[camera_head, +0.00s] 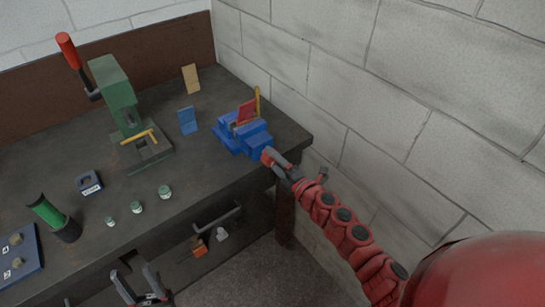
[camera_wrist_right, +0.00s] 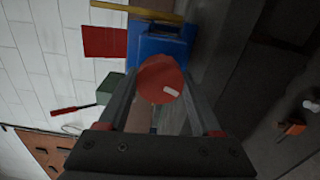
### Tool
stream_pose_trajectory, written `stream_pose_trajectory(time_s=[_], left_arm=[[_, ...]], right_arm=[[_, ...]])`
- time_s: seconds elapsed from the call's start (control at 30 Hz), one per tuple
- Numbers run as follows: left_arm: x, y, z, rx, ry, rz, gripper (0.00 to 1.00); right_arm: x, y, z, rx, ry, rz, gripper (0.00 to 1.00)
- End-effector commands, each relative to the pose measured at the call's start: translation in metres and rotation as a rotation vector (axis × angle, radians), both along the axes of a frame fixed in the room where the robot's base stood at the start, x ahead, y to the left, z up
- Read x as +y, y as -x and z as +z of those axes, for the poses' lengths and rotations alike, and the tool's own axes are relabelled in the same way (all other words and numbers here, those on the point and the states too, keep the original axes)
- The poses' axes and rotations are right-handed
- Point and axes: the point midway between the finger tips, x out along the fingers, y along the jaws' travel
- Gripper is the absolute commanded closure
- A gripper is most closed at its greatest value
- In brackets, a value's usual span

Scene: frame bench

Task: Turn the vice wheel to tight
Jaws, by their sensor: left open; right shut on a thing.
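The blue vice (camera_head: 243,133) stands at the right corner of the bench, with a red plate (camera_head: 247,111) and a yellow upright strip (camera_head: 257,100) at its jaws. My right gripper (camera_head: 270,157) is at the vice's front end. In the right wrist view the round red vice wheel (camera_wrist_right: 160,78), with a pale mark on its face, sits between my right gripper's fingers (camera_wrist_right: 162,92), and the blue vice body (camera_wrist_right: 158,48) is behind it. My left gripper (camera_head: 142,288) is open and empty, low at the bench's front edge.
A green press (camera_head: 117,92) with a red-handled lever stands left of the vice. Blue (camera_head: 188,121) and tan (camera_head: 190,78) plates stand between. Several small weights, a green cylinder (camera_head: 47,211) and a labelled block (camera_head: 89,183) are further left. A block wall (camera_head: 340,80) is close on the right.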

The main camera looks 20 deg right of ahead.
Motion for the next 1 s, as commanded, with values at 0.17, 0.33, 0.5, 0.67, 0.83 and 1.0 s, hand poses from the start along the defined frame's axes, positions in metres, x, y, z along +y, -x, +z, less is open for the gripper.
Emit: stream_pose_trajectory(time_s=[0.17, 0.33, 0.5, 0.67, 0.83, 1.0], left_arm=[[0.000, 0.000, 0.012, 0.000, 0.000, 0.000, 0.50], [0.000, 0.000, 0.021, 0.000, 0.000, 0.000, 0.50], [0.000, 0.000, 0.032, 0.000, 0.000, 0.000, 0.50], [0.000, 0.000, 0.042, 0.000, 0.000, 0.000, 0.50], [0.000, 0.000, 0.052, 0.000, 0.000, 0.000, 0.50], [0.000, 0.000, 0.061, 0.000, 0.000, 0.000, 0.50]], right_arm=[[-0.002, 0.001, -0.001, 0.064, -0.156, -0.006, 0.90], [-0.003, 0.001, -0.002, 0.120, -0.309, -0.007, 0.90], [-0.004, 0.001, -0.003, 0.176, -0.459, -0.012, 0.90], [-0.003, 0.002, -0.003, 0.227, -0.601, -0.010, 0.90], [-0.003, 0.002, -0.004, 0.283, -0.754, -0.010, 0.90], [-0.003, 0.002, -0.005, 0.339, -0.905, -0.014, 0.90]])
